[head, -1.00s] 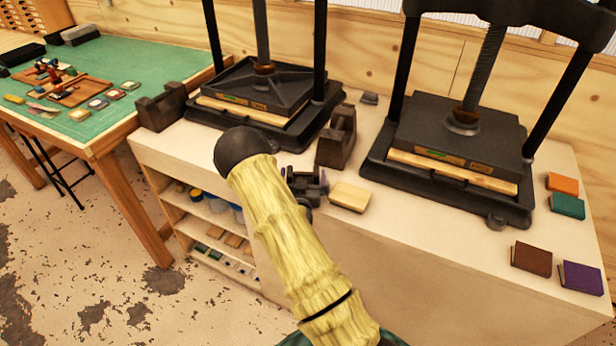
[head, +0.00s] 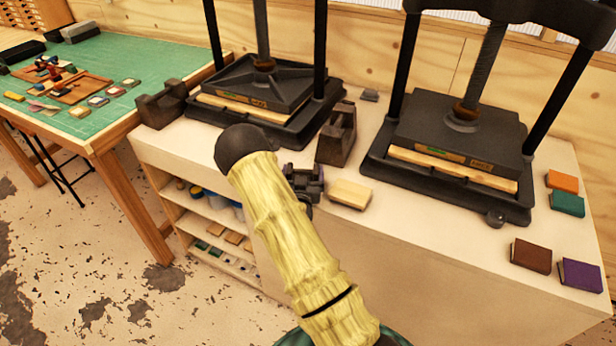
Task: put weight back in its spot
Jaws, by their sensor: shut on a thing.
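My gripper (head: 304,183) is above the front edge of the pale bench, partly hidden behind my own yellow forearm. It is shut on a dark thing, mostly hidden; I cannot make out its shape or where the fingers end. A dark, notched, heavy-looking block (head: 336,135) stands on the bench just behind the gripper, between the two presses. A similar dark block (head: 161,105) stands at the bench's left end. I cannot tell which thing is the weight or where its spot is.
A pale wooden block (head: 350,194) lies right of the gripper. Two black screw presses, left (head: 265,95) and right (head: 450,150), fill the back. Small books (head: 531,256) lie at the right end. A green-topped table (head: 150,70) stands left. The bench front right of the wooden block is clear.

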